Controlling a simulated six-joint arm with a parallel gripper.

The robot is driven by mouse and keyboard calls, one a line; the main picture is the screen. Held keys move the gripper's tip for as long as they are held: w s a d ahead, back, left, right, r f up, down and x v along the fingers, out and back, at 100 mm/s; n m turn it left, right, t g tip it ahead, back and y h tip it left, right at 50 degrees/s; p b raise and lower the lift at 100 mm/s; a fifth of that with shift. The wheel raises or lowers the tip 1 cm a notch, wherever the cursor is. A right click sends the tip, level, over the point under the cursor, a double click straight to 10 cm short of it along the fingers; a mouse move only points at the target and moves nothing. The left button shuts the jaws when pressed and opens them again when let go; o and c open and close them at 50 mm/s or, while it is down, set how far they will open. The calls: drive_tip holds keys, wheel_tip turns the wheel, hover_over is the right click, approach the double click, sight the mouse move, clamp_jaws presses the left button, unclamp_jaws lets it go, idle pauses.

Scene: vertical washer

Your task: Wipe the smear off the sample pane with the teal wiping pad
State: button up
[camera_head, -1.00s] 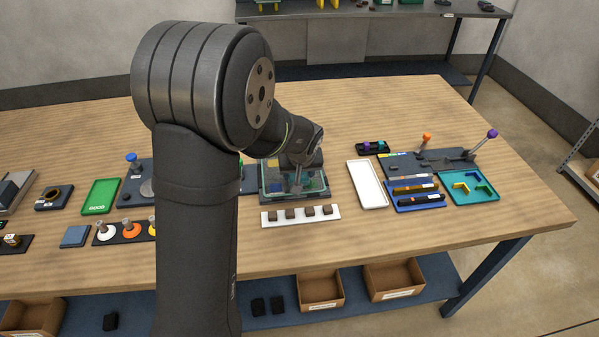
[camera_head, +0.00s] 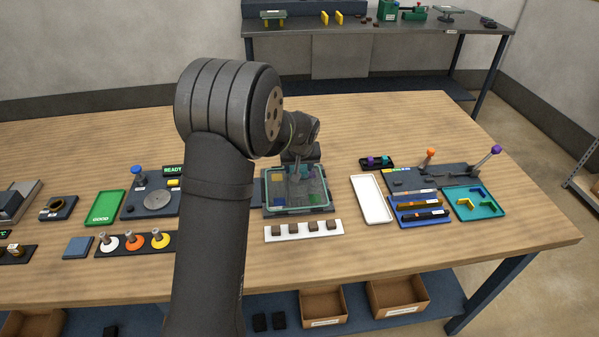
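The sample pane (camera_head: 312,201) is a clear sheet with a pale green rim in a dark frame, at the middle of the table. Coloured patches and a dull grey area show in it; I cannot make out the smear's edges. My gripper (camera_head: 296,178) points down over the far-middle part of the pane, small and partly merged with the dark wrist above it. Whether its fingers are open or shut is unclear. I cannot make out the teal wiping pad, nor whether the gripper touches the pane.
A white strip with several dark blocks (camera_head: 303,230) lies just in front of the pane. A white tray (camera_head: 371,198), a blue rack (camera_head: 419,217) and a teal tray (camera_head: 490,211) stand to the right. My arm hides part of the table left of the pane.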

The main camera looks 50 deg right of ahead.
drive_tip(key=shift+s+a, duration=3.5)
drive_tip(key=shift+s+a+r, duration=0.1)
drive_tip(key=shift+s+a, duration=0.05)
drive_tip(key=shift+a, duration=0.05)
wheel_tip(320, 180, up, 8)
